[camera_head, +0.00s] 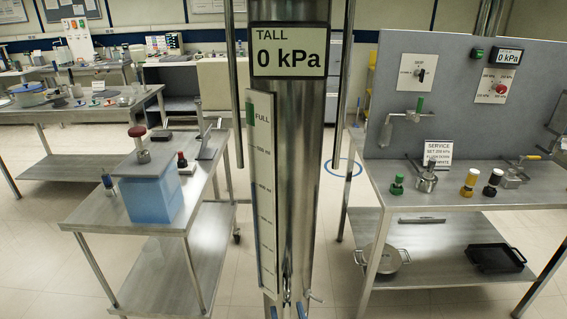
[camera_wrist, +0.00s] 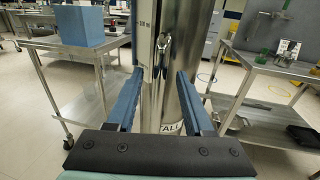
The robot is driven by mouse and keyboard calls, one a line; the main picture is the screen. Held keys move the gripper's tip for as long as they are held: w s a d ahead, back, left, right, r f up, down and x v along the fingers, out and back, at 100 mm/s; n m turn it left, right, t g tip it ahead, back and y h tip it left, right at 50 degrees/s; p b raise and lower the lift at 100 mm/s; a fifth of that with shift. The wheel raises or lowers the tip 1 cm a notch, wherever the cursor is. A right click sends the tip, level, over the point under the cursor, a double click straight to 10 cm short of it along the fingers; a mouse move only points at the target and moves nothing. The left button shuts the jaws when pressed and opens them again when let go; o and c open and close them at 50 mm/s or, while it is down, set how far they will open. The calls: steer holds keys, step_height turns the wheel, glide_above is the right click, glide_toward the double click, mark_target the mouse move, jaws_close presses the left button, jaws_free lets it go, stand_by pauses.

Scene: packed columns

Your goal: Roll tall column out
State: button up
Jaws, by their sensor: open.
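The tall column (camera_head: 303,140) is a shiny steel cylinder, upright in the middle of the head view. Its display (camera_head: 290,50) reads "TALL 0 kPa", and a white level scale (camera_head: 262,190) marked FULL runs down its left side. In the wrist view the column (camera_wrist: 198,50) stands straight ahead, with a small metal fitting (camera_wrist: 172,45) on its front and a TALL label low down. My gripper (camera_wrist: 160,75) is open, its two blue fingers pointing at the column with nothing gripped. Whether the fingers touch the column cannot be told. The column's foot is hidden.
A steel cart (camera_head: 85,215) with a blue liquid tank (camera_head: 150,195) stands close on the left. A service bench (camera_head: 450,195) with a grey panel (camera_head: 450,120) stands close on the right. A blue ring (camera_head: 343,167) marks open floor behind the column. Thin upright poles flank the column.

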steer(key=s+d, duration=0.1)
steer(key=s, duration=0.5)
stand_by(0.6)
steer(key=shift+d, duration=0.1)
